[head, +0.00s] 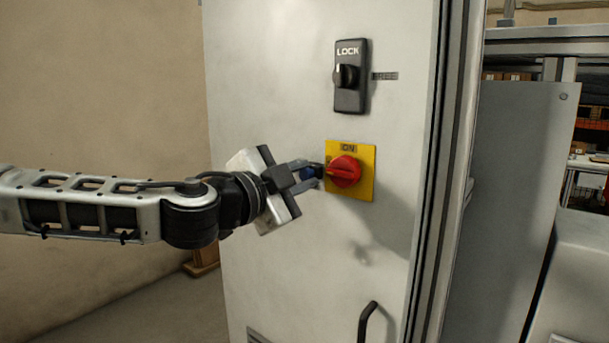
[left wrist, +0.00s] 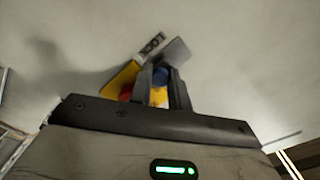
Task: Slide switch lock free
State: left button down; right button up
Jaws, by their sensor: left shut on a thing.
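My left gripper (head: 313,175) is shut on a small dark blue thing (head: 307,173), just left of the red knob (head: 345,171) on its yellow ON plate (head: 365,186). In the left wrist view the blue thing (left wrist: 161,75) shows between the fingers, with the red knob (left wrist: 126,92) beside them and the yellow plate behind. Whether the blue thing touches the knob is unclear. Above is a black switch (head: 351,98) marked LOCK, with a FREE label (head: 385,76) to its right. My right gripper is out of view.
The pale cabinet door (head: 285,75) carries both switches. A black handle (head: 367,318) sticks out low on it. A metal edge (head: 455,170) runs up its right side, with a grey panel (head: 505,190) beyond. The door face around the knob is bare.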

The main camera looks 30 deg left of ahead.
pick_arm(q)
jog(key=shift+w+a+r, duration=0.1)
jog(key=shift+a, duration=0.75)
jog(key=c, duration=1.3)
grip_release()
jog(key=shift+a, duration=0.15)
jog(key=shift+s+d, duration=0.2)
